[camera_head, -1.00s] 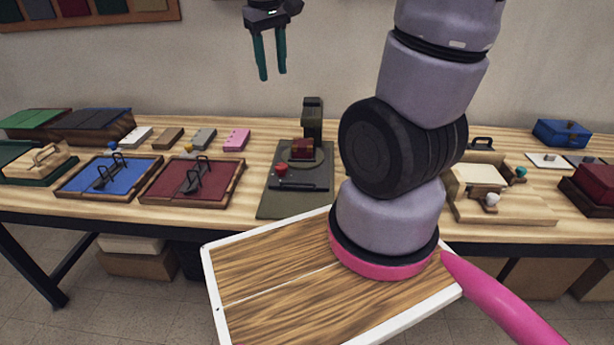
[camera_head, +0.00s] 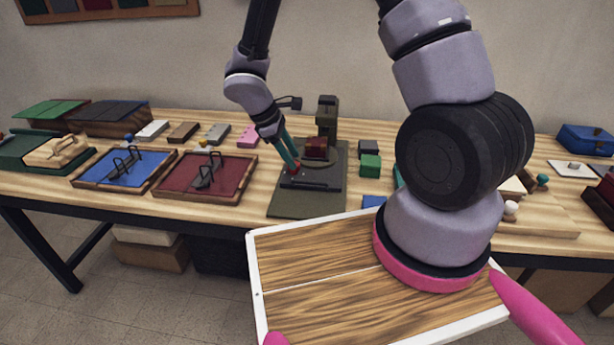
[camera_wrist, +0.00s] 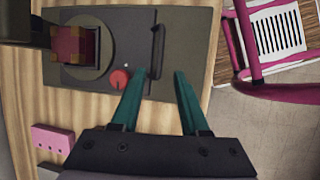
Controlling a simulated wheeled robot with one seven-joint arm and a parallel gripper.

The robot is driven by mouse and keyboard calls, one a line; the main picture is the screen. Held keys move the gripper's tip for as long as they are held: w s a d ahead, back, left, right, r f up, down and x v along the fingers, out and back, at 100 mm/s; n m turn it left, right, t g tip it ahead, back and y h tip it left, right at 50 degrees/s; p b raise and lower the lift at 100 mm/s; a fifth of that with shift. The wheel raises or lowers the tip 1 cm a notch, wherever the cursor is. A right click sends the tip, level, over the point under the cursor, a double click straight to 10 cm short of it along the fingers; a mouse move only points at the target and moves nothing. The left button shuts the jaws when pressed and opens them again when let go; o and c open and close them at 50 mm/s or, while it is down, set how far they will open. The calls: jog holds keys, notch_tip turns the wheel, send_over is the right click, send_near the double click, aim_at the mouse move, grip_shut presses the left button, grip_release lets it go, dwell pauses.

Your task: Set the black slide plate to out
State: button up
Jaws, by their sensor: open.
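The black slide plate (camera_head: 318,178) lies on the dark grey base (camera_head: 300,207) of a small press-like stand. A red round knob (camera_wrist: 119,79) and a dark bar handle (camera_wrist: 156,48) show on it in the wrist view. A dark red block (camera_head: 317,148) sits on a round pad on the plate. My gripper (camera_head: 294,168) is open, with teal fingers pointing down at the plate by the red knob. In the wrist view my gripper (camera_wrist: 159,72) has its fingertips on either side of the handle's near end. I cannot tell whether they touch anything.
A red tray (camera_head: 230,178) and a blue tray (camera_head: 150,165) stand to the left. A green block (camera_head: 371,166) stands close on the right. The stand's dark column (camera_head: 327,115) rises behind the plate. A pink block (camera_head: 248,136) lies behind left.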

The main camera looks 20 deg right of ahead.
aim_at(304, 182)
jog(key=x, duration=0.8)
jog(key=shift+d+f, duration=0.1)
jog(key=shift+f, duration=0.2)
grip_shut()
jog(key=shift+w, duration=0.1)
dwell(0.9)
